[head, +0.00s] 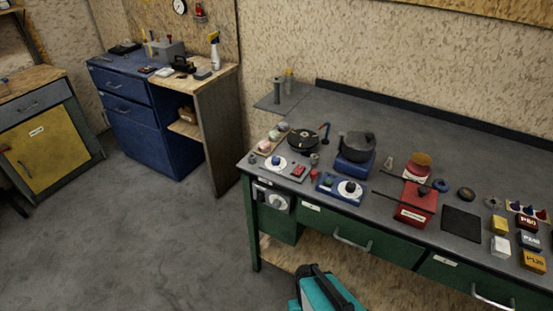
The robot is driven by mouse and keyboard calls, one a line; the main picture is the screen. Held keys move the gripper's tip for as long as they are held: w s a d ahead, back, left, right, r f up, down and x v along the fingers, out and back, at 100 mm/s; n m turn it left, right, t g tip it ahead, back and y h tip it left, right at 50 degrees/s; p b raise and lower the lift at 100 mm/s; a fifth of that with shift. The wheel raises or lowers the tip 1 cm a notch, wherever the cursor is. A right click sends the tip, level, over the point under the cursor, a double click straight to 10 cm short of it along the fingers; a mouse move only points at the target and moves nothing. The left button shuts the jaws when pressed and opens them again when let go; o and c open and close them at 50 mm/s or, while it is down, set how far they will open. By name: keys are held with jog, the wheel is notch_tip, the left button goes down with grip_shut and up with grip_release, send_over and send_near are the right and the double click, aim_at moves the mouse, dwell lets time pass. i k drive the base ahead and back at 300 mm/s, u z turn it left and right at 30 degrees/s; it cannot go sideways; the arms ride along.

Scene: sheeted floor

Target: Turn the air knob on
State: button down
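Several round knobs show on the workbench, and I cannot read which one is labelled air. A pale dial knob (278,201) sits on a grey panel on the bench's front left. A white dial with a blue centre (276,163) is on a grey plate on the bench top, beside a red button. Another white dial with a dark blue centre (349,190) is on a blue box to its right. The turn positions are too small to tell.
The grey bench top (390,130) holds a black pot (357,145), a red box (416,204) with a rod across it, and several small boxes at right. Floor at left (150,240) is clear.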

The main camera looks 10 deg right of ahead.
aim_at(275, 160)
jog(key=z, duration=0.65)
jog(key=k, duration=0.8)
jog(key=u, duration=0.65)
jog(key=i, duration=0.5)
jog(key=z, duration=0.1)
